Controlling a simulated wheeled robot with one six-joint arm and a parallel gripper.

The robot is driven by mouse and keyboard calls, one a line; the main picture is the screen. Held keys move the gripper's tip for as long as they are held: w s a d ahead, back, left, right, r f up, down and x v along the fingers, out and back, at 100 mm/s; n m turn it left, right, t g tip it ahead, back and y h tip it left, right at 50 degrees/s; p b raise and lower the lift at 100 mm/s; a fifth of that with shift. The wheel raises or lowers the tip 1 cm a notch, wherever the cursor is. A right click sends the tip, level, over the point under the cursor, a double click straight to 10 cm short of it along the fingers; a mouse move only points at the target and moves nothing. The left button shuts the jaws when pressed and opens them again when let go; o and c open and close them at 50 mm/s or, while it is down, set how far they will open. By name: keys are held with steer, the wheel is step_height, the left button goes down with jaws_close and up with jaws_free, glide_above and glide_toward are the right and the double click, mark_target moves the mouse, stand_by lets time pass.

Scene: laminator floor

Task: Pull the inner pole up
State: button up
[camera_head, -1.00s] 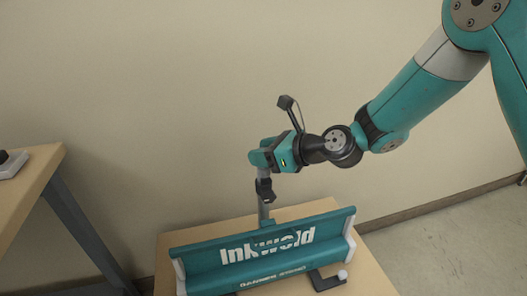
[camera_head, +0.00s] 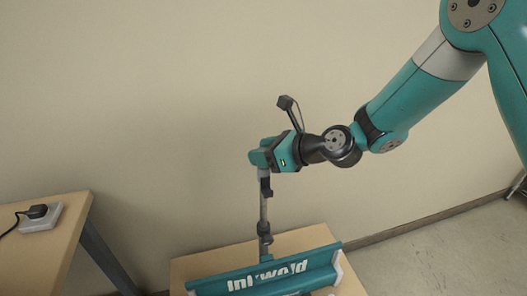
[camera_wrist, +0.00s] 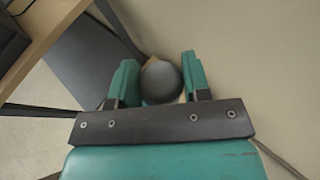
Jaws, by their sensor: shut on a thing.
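The inner pole (camera_head: 264,208) is a thin grey rod standing upright, with a dark piece (camera_head: 265,187) near its top. A length of it shows above a dark collar (camera_head: 264,230) on the lower pole. My gripper (camera_head: 261,160) is at the top of the pole. In the wrist view its two teal fingers (camera_wrist: 157,75) are on either side of a dark round knob (camera_wrist: 162,84), shut on it. The knob hides the pole below it. The pole rises behind a teal banner base (camera_head: 268,277) with white lettering, cut off by the lower picture edge.
The base stands on a light wooden table (camera_head: 302,240) near a plain wall. At the left is another wooden table (camera_head: 75,207) with a black plug (camera_head: 37,211) in a white power strip (camera_head: 42,220). Open floor (camera_head: 430,255) lies at the right.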

step_height(320, 180, up, 19)
steer(key=p, duration=1.4)
steer(key=shift+f+p, duration=0.2)
steer(key=shift+p, duration=0.2)
steer(key=shift+w, duration=0.1)
steer(key=o, duration=1.2)
steer(key=shift+r, duration=0.1)
steer(key=b+v, duration=0.5)
steer(key=v, duration=1.2)
steer(key=shift+s+d, duration=0.15)
steer(key=shift+s, duration=0.05)
